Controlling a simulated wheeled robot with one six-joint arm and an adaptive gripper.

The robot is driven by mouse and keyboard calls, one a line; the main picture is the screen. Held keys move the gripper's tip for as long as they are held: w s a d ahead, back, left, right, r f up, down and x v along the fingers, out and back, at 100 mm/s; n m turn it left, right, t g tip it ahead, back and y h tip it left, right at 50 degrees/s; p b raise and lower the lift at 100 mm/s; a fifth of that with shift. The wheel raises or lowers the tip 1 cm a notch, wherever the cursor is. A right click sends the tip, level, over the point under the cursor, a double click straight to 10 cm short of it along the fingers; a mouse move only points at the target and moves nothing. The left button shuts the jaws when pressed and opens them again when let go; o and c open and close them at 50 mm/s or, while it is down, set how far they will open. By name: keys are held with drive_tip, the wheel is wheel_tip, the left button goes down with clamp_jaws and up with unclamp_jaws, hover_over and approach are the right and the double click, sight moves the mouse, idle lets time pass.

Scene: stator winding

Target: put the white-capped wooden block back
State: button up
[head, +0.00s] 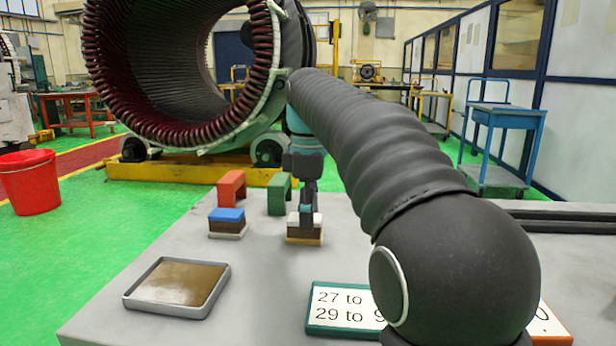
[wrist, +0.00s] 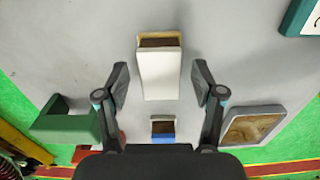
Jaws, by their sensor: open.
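The white-capped wooden block (head: 304,233) stands upright on the grey table in the head view, beside the blue-capped block. In the wrist view the white cap (wrist: 160,75) shows from above, with a brown side at its far end. My gripper (head: 306,213) is directly over the block, pointing down. In the wrist view my gripper (wrist: 160,82) is open, one finger on each side of the cap with gaps between. The fingertips partly hide the cap in the head view, and I cannot tell how far down they reach.
The blue-capped block (head: 227,222) stands just left. A red arch (head: 232,187) and a green arch (head: 280,194) stand behind. A shallow tray (head: 165,310) lies front left. A number card (head: 342,308) lies in front. The table between block and card is clear.

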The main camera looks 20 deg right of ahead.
wheel_tip(320, 180, up, 10)
drive_tip(key=p, duration=0.2)
drive_tip(key=shift+f, duration=0.1)
